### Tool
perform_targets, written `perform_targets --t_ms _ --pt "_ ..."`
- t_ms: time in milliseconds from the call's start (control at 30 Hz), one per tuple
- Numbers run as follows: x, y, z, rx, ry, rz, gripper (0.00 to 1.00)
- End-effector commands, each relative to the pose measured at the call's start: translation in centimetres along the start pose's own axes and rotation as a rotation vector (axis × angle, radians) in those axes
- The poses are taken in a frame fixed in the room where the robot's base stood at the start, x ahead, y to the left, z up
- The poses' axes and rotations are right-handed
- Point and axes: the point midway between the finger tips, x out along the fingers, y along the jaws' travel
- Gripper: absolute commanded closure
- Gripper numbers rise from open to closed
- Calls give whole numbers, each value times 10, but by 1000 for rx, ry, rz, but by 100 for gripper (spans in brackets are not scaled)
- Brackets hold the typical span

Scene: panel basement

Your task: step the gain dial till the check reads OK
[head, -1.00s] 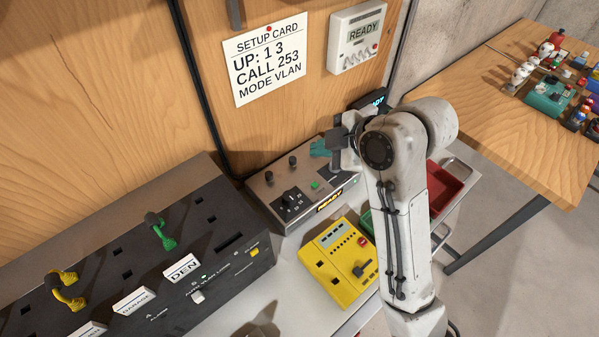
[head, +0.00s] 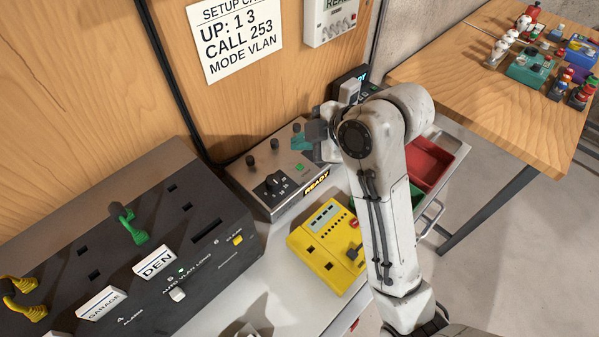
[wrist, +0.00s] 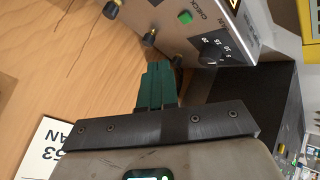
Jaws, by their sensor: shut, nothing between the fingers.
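The grey control box (head: 245,188) stands against the wooden panel. Its black gain dial (head: 272,184), with a numbered scale, is on the top face and also shows in the wrist view (wrist: 212,47); its exact setting is too small to tell. The green check button (head: 299,168) is beside it and also shows in the wrist view (wrist: 185,17). In the wrist view the shut fingers (wrist: 155,82) are apart from the dial.
Several black knobs (head: 274,143) stand along the box's back edge. A yellow box (head: 330,250) is in front, a black switch panel (head: 130,230) at left. A red bin (head: 430,160) is behind my arm. The setup card (head: 235,40) hangs on the panel.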

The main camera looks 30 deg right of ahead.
Motion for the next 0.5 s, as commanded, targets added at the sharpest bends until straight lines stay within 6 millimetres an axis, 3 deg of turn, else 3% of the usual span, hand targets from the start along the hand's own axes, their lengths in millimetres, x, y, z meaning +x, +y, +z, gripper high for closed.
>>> perform_targets --t_ms 200,500 --pt "21 -15 15 1 0 0 100" --pt "28 -20 20 0 0 1 100"
